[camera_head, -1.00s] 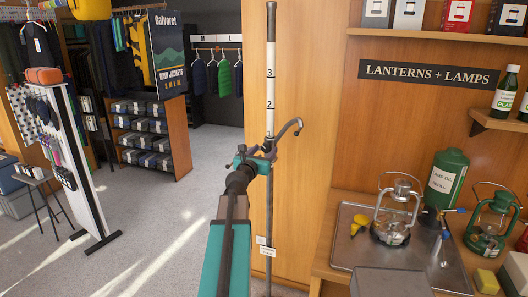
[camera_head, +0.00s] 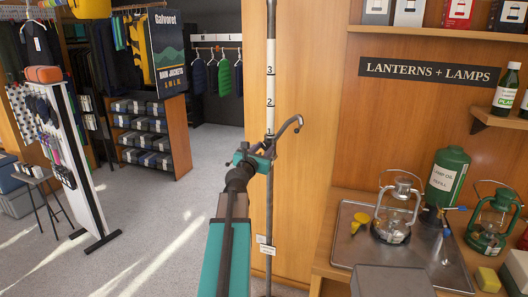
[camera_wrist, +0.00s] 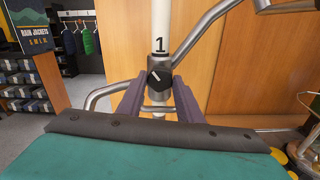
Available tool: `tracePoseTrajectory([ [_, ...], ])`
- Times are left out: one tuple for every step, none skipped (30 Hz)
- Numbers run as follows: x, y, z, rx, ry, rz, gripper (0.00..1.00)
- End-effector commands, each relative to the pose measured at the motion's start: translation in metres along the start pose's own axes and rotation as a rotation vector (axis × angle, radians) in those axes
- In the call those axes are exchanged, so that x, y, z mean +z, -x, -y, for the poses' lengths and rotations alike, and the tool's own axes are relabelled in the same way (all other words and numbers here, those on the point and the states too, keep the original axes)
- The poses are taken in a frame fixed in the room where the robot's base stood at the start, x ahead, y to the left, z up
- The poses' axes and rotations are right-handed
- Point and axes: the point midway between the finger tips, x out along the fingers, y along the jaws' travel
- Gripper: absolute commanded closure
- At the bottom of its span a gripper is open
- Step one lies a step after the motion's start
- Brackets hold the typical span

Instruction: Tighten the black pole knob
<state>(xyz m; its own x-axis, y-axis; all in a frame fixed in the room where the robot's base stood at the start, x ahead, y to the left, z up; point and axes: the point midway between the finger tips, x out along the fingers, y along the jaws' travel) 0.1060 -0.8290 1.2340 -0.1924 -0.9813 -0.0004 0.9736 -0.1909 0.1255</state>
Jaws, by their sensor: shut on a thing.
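The black pole knob (camera_wrist: 159,78) has a pale line on its face and sits on a grey metal collar, just below the number 1 in the wrist view. The upright pole (camera_head: 270,90) has a white section with numbers and a dark lower part. My gripper (camera_wrist: 159,87) is shut on the knob, with one purple-grey finger on each side of it. In the head view my gripper (camera_head: 258,157) is at the pole, and hides the knob. A curved metal arm (camera_head: 291,123) sticks out to the right of the collar.
A wooden panel (camera_head: 300,60) stands close behind the pole. At right, a counter holds a metal tray (camera_head: 350,215), a lantern (camera_head: 398,208), a green lamp oil can (camera_head: 447,176) and a green lantern (camera_head: 493,222). Open carpet (camera_head: 150,215) lies at left.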

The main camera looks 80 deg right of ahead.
Motion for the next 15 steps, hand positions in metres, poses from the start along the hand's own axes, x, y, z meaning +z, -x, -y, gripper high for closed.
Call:
tracePoseTrajectory([
  [-0.0019,-0.0003,0.0007,-0.001,-0.031,0.001,0.9],
  [-0.0022,-0.0003,0.0007,-0.001,-0.051,0.001,0.9],
  [-0.0025,-0.0004,0.0008,-0.001,-0.079,0.002,0.9],
  [-0.0026,-0.0004,0.0008,-0.001,-0.102,0.002,0.9],
  [-0.0028,-0.0004,0.0007,0.0,-0.127,0.002,0.9],
  [-0.0028,-0.0004,0.0007,0.0,-0.161,0.002,0.9],
  [-0.0027,-0.0004,0.0007,0.0,-0.186,0.002,0.9],
  [-0.0027,-0.0004,0.0007,0.0,-0.214,0.002,0.9],
  [-0.003,-0.0004,0.0008,0.0,-0.251,0.002,0.9],
  [-0.0033,-0.0005,0.0009,0.0,-0.278,0.002,0.9],
  [-0.0035,-0.0005,0.0009,-0.001,-0.307,0.002,0.9],
  [-0.0037,-0.0006,0.0009,-0.001,-0.345,0.002,0.9],
  [-0.0035,-0.0005,0.001,-0.001,-0.373,0.002,0.9],
  [-0.0033,-0.0005,0.001,-0.001,-0.402,0.003,0.9],
  [-0.0034,-0.0005,0.001,-0.001,-0.441,0.002,0.9],
])
